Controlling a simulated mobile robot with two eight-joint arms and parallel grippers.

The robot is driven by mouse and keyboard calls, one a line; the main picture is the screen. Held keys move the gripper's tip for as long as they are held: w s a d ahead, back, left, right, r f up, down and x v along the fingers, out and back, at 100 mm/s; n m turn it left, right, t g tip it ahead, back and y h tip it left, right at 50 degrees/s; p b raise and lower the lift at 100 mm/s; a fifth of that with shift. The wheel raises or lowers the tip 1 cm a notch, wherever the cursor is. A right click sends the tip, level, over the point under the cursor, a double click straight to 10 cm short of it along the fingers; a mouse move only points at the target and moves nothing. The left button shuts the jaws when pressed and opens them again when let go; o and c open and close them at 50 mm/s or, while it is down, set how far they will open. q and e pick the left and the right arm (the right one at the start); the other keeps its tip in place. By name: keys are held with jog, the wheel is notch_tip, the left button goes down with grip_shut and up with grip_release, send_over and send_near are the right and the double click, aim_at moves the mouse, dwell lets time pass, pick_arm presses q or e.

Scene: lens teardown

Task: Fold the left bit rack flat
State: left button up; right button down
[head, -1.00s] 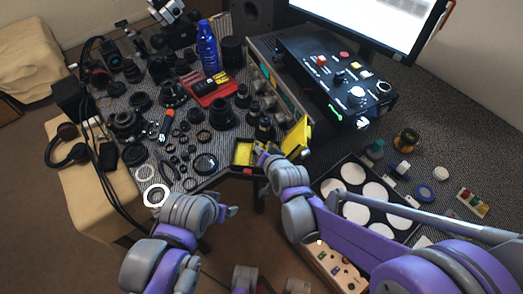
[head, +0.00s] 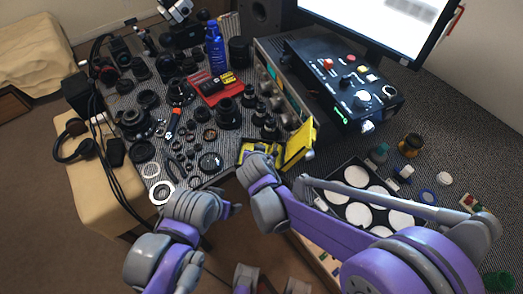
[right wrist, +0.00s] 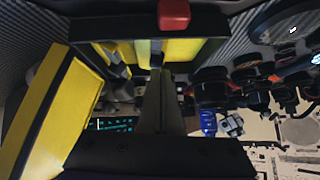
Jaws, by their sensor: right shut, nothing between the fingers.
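A small yellow-and-black bit case (head: 300,146) lies open at the table's front edge, its yellow lid raised at the right. In the right wrist view the lid (right wrist: 45,115) stands tilted at the left, and the yellow tray (right wrist: 185,48) with a red latch (right wrist: 173,14) is at the top. Grey parts show inside the tray, but I cannot tell which is the left bit rack or how it stands. My right gripper (right wrist: 156,60) is shut and empty at the tray; it hides part of the case in the head view (head: 247,158). My left gripper (head: 238,208) hangs in front of the table.
Lens parts and rings crowd the table left of the case. A blue bottle (head: 214,46) and a red tray (head: 205,97) stand behind. A black control box (head: 345,75) is at the back right. A black tray of white discs (head: 340,205) lies to the right.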

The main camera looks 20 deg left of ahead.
jog(key=shift+a+f+h, duration=0.2)
jog(key=shift+a+h, duration=0.1)
jog(key=shift+h, duration=0.1)
pick_arm(q)
jog(key=shift+f, duration=0.2)
pick_arm(e)
jog(key=shift+a+f, duration=0.1)
jog(key=shift+a, duration=0.1)
pick_arm(q)
jog(key=shift+r, duration=0.1)
pick_arm(e)
jog(key=shift+s, duration=0.1)
